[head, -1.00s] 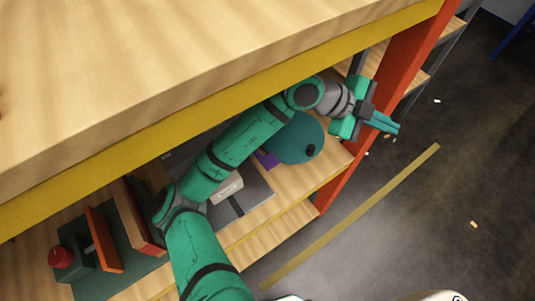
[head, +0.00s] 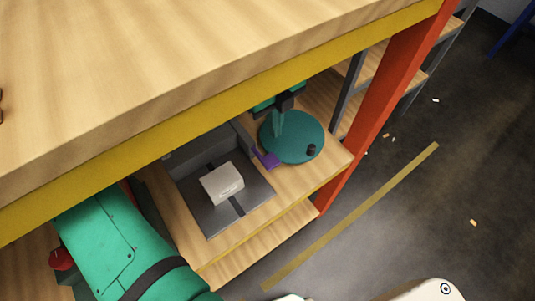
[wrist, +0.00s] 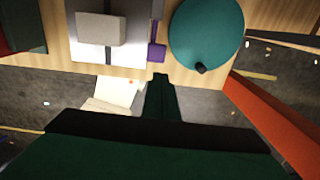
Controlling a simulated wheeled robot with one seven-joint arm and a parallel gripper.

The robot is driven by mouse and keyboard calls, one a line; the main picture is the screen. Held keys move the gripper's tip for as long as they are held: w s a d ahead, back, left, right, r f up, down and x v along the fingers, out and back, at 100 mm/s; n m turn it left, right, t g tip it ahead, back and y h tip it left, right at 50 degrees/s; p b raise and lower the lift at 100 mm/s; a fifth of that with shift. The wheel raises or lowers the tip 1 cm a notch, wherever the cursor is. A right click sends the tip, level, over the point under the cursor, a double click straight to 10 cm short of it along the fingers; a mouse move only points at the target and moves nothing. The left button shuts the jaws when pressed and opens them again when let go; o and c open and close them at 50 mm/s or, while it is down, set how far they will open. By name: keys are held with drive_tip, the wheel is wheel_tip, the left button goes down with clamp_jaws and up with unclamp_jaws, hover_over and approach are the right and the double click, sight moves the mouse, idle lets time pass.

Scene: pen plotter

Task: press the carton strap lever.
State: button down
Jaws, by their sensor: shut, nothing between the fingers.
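A small light-grey carton (head: 222,184) sits on a dark grey strapping base (head: 205,222) with a dark strap line, on the wooden shelf; the carton also shows in the wrist view (wrist: 101,29). A purple lever (head: 267,160) sticks out at the base's right side and also shows in the wrist view (wrist: 156,54). My gripper (head: 278,133) is shut and empty, fingers pointing down, and overlaps the left part of the teal disc in the head view. In the wrist view its fingertips (wrist: 160,77) appear just below the purple lever; I cannot tell whether they touch.
A teal disc (head: 300,143) with a black knob lies right of the lever. A thick wooden top with a yellow edge (head: 200,133) overhangs the shelf and hides part of my arm. A red post (head: 385,105) stands at the right. A red button (head: 60,257) is partly hidden left.

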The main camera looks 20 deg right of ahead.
sight(270, 161)
drive_tip(key=shift+w+a+r, duration=0.15)
drive_tip(key=shift+w+a, duration=0.05)
drive_tip(key=shift+a, duration=0.4)
wheel_tip(270, 161, down, 14)
idle(0.5)
